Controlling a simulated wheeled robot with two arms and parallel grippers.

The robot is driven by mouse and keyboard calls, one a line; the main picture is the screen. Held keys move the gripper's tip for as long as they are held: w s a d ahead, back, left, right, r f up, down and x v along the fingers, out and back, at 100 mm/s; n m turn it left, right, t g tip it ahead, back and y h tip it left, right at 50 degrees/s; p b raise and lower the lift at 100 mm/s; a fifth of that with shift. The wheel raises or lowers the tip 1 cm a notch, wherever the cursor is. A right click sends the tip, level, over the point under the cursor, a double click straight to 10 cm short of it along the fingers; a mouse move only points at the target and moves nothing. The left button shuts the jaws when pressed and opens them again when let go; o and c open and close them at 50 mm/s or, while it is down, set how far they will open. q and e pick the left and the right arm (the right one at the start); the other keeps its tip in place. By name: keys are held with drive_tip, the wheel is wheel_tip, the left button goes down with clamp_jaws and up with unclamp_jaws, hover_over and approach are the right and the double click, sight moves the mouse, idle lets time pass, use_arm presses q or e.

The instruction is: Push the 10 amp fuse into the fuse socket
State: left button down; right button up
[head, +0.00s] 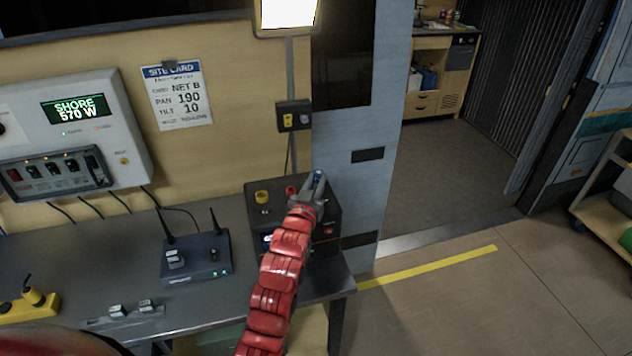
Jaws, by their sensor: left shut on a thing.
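My left gripper (318,180) is over the right part of the top of a black box (326,216) at the back right of the bench. It is shut on a small blue thing (318,175) between its fingertips. I cannot tell whether this is the 10 amp fuse or whether it touches the box. A yellow piece (262,197) and a red piece (291,190) show on the box top, left of the gripper. My red left arm hides part of the box front. I cannot make out the fuse socket. My right gripper is not in view.
A router (195,258) with two antennas stands left of the box. A grey power panel (128,120) and a site card (178,95) are on the wall. A yellow block (28,308) lies at the bench's left. The floor right of the bench (470,300) is clear.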

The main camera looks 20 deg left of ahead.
use_arm(q)
drive_tip(key=c, duration=0.6)
unclamp_jaws()
drive_tip(key=shift+f, duration=0.1)
drive_tip(key=shift+s+d, duration=0.2)
drive_tip(key=shift+s, duration=2.7)
drive_tip(key=shift+s+d, duration=0.2)
drive_tip(key=shift+s, duration=2.7)
drive_tip(key=shift+s+d, duration=0.2)
drive_tip(key=shift+s, duration=2.7)
